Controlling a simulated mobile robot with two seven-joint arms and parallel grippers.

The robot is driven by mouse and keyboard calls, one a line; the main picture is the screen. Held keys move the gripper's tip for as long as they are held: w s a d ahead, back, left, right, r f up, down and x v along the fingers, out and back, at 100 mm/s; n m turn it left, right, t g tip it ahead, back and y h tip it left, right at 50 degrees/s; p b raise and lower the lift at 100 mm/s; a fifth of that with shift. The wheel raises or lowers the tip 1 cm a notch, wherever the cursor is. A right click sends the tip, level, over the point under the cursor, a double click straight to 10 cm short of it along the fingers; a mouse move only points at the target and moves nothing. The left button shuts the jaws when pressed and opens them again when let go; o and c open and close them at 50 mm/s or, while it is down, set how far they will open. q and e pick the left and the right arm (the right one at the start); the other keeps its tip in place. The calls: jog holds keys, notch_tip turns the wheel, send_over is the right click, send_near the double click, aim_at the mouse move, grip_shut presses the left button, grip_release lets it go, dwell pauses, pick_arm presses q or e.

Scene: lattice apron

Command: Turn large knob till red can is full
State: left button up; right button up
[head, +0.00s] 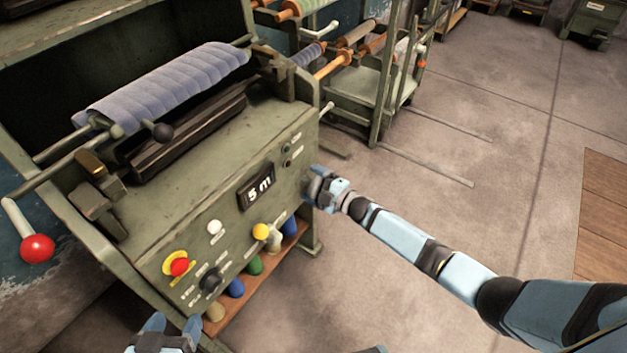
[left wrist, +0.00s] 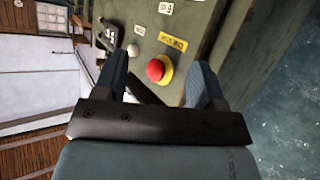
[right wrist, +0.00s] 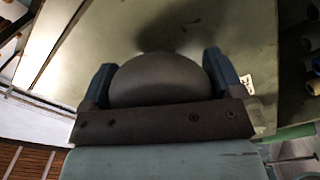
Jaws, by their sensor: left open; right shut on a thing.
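My right gripper (head: 314,186) is at the right end of the green machine's front panel. In the right wrist view it (right wrist: 158,80) is shut on a large round grey knob (right wrist: 160,78), with a finger on each side. In the head view the gripper hides the knob. My left gripper (head: 165,332) is open and empty at the bottom of the head view. In the left wrist view its fingers (left wrist: 160,80) point toward the panel, with a red button beyond them. I see no red can in these frames.
Several coloured cones stand on a shelf (head: 258,279) below. A red-ball lever (head: 37,248) sticks out left.

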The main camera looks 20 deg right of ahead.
jog(key=shift+m, duration=0.6)
pick_arm(q)
jog(key=shift+s+a+f+g, duration=0.15)
jog(key=shift+s+f+g, duration=0.05)
jog(key=shift+g, duration=0.1)
pick_arm(e)
jog(key=shift+m, duration=0.3)
pick_arm(q)
jog(key=shift+p, duration=0.3)
jog(key=shift+f, duration=0.15)
pick_arm(e)
jog(key=o, duration=0.7)
jog(key=shift+s, duration=0.1)
